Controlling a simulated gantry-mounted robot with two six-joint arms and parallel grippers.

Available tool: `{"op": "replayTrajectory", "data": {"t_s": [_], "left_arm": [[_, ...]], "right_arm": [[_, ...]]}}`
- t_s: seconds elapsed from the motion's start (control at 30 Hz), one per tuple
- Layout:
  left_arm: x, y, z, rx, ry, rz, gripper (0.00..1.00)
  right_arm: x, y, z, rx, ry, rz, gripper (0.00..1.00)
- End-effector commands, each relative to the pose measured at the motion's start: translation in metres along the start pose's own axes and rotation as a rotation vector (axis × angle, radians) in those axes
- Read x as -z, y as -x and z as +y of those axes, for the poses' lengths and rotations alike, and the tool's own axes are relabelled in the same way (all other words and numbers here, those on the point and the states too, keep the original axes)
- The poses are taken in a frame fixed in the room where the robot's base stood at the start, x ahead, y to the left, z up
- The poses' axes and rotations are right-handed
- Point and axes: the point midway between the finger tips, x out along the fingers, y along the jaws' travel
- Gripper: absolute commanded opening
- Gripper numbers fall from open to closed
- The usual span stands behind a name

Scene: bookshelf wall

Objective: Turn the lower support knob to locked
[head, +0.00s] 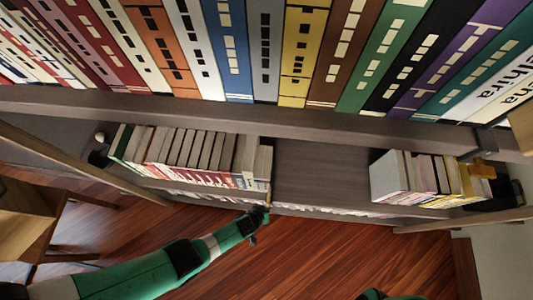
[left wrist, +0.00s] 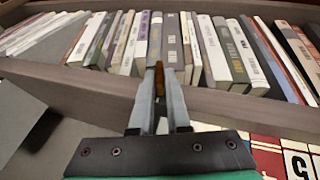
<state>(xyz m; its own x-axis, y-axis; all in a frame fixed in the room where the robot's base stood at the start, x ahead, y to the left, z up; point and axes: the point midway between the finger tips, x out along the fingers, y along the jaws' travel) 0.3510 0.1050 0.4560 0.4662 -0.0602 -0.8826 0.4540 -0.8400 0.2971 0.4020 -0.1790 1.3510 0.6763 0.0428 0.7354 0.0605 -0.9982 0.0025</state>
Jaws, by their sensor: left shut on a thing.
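My left gripper (head: 264,207) reaches in from the left to the front edge of the lower shelf in the head view. In the left wrist view its two fingers (left wrist: 160,80) are shut on a small brown-orange piece, which looks like the support knob (left wrist: 159,72). The piece is at the shelf's front edge, mostly covered by the fingers, and its turn position cannot be read. In the head view the knob is too small and covered to make out clearly. My right gripper is not in view; only a bit of green and black shows at the bottom edge.
A lower shelf (head: 315,170) holds a row of books (head: 195,150) at left and a shorter group (head: 425,175) at right, with a bare gap between. Large coloured book spines (head: 265,50) fill the shelf above. Wooden furniture (head: 25,215) stands at left. The wood floor (head: 330,255) is open.

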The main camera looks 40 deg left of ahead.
Motion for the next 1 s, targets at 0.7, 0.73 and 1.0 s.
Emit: {"op": "replayTrajectory", "data": {"t_s": [0.7,0.73,1.0], "left_arm": [[0.003,0.027,0.003,-0.003,0.000,0.001,0.42],[0.004,0.034,0.003,-0.003,0.000,0.001,0.42],[0.004,0.095,0.003,-0.003,-0.002,0.001,0.42]], "right_arm": [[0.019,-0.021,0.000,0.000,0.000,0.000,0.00],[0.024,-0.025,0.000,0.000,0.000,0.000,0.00],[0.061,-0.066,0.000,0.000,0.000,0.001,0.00]]}}
